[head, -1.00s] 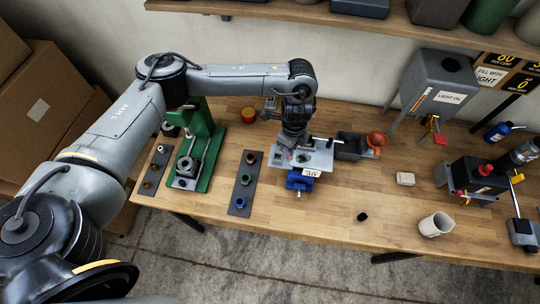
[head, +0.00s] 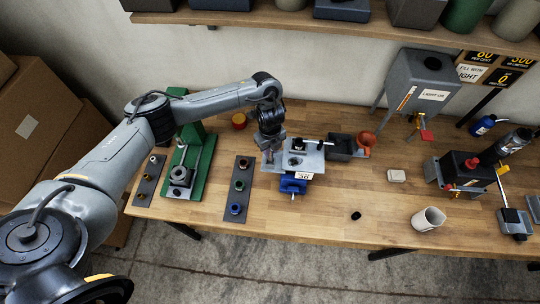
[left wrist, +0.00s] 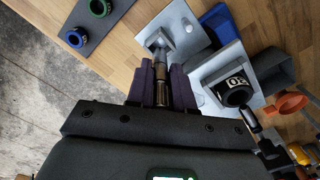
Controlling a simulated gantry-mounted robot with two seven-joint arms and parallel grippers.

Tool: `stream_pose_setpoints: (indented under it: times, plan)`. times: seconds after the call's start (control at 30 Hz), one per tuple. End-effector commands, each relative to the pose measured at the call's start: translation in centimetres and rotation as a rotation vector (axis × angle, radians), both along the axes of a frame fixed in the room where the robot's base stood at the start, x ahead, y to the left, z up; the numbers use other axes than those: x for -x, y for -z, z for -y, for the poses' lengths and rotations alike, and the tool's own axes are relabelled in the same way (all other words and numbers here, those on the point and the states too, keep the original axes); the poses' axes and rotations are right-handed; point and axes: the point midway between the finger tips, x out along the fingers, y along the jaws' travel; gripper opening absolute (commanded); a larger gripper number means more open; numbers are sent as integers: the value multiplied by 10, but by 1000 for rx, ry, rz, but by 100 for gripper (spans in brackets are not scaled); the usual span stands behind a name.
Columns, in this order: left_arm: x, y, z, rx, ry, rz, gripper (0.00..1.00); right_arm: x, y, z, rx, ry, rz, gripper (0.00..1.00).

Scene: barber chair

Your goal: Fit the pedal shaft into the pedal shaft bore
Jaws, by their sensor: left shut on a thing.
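My left gripper (head: 271,158) points down over the left end of a grey metal fixture (head: 309,161) on the workbench. In the left wrist view its dark purple fingers (left wrist: 160,88) are shut on a slim metal shaft (left wrist: 161,68), taken as the pedal shaft. The shaft's far end lies over a small grey block (left wrist: 160,40) on a light plate; I cannot tell whether it touches or enters it. The fixture's grey box (left wrist: 224,78) has a dark round opening. Which hole is the pedal shaft bore is unclear. My right gripper is not in view.
A blue vise (head: 291,184) stands at the fixture's front. A dark strip with coloured rings (head: 232,196) and a green press (head: 200,150) stand to the left. A dark bin (head: 340,147) and orange funnel (head: 364,140) stand right. Bare wood lies ahead of the white mug (head: 429,219).

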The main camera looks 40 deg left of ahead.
Motion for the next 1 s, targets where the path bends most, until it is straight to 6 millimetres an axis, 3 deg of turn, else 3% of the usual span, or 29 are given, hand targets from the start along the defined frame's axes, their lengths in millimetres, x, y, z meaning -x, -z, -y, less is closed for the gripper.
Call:
stream_pose_setpoints:
  times: [0.3,0.8,0.83,1.0]
  plan:
    - [0,38,1,1,-2,-1,0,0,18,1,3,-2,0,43]
    - [0,45,0,0,-1,-1,0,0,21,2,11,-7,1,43]
    - [0,45,0,-1,-1,-2,23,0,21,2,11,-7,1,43]
    - [0,44,0,0,-1,-1,47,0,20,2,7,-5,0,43]
